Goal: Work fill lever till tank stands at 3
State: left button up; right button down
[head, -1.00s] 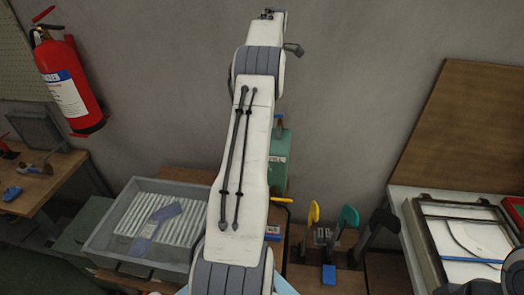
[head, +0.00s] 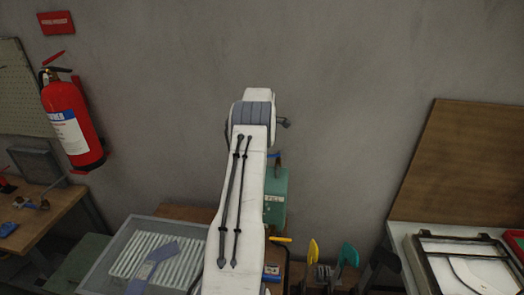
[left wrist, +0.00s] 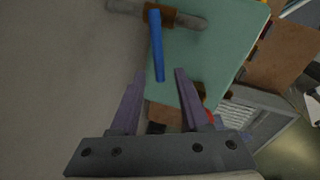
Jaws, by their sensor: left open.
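The green tank (head: 274,198) with a FILL label stands against the wall, its left part hidden behind my arm in the head view. In the left wrist view a green surface (left wrist: 205,55) fills the upper middle, with a grey bar (left wrist: 185,20) and a brown clamp across it. A blue lever (left wrist: 155,45) hangs from the clamp. My left gripper (left wrist: 160,75) is open, its purple fingers apart with the lever's free end between them in the picture. I cannot tell whether they touch it. The head view hides this gripper behind the arm. No tank level is readable. My right gripper is not in view.
A grey tray (head: 104,255) with white ribs and a blue-grey piece is left of my arm. A yellow handle (head: 281,239) sticks out below the tank. Yellow (head: 313,252) and teal (head: 348,255) shapes stand to the right. A fire extinguisher (head: 72,125) hangs at left.

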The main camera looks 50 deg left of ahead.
pick_arm(q)
grip_shut()
dwell(1.4)
